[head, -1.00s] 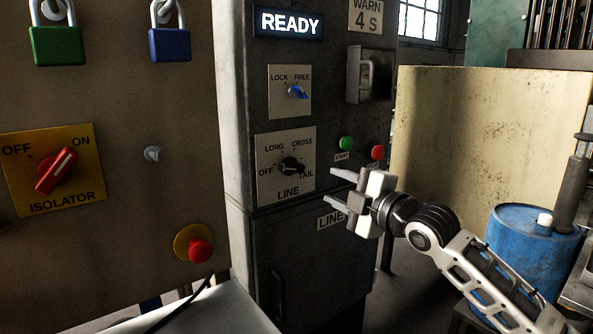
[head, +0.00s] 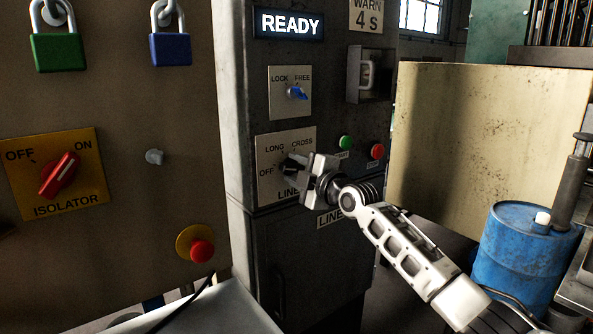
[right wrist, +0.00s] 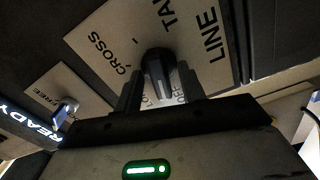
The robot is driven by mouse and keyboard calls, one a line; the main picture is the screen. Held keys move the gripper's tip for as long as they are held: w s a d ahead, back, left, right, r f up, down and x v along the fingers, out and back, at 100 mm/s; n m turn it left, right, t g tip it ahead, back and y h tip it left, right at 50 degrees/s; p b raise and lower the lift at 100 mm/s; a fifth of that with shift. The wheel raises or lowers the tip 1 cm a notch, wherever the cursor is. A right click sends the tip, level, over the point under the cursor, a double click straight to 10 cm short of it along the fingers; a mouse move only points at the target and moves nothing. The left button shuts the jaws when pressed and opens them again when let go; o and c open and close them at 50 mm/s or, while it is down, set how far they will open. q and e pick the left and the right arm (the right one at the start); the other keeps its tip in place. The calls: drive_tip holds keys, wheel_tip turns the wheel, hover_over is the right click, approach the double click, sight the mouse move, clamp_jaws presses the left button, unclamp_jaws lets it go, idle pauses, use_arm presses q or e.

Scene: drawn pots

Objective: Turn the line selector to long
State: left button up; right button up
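The line selector is a black knob (head: 290,165) on a pale plate (head: 268,148) marked OFF, LONG, CROSS and TAIL. The head view shows the knob partly covered by my right gripper (head: 305,166). In the right wrist view the knob (right wrist: 158,72) stands between the two dark fingers (right wrist: 160,92), one on each side. Bits of the plate's lettering show between knob and fingers, so the gripper looks open around it. The knob's exact pointing is hard to read; TAIL is hidden in the head view. My left gripper is not in view.
Above the selector is a blue LOCK/FREE switch (head: 297,93). Green (head: 345,143) and red (head: 377,151) buttons sit close to the right. A red isolator handle (head: 60,175) and red stop button (head: 201,251) are on the left panel. A blue drum (head: 520,250) stands right.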

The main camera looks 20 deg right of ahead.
clamp_jaws()
drive_tip(key=m, duration=0.4)
drive_tip(key=shift+m+b, duration=0.4)
drive_tip(key=shift+d+r+m, duration=0.15)
drive_tip(key=shift+m, duration=2.35)
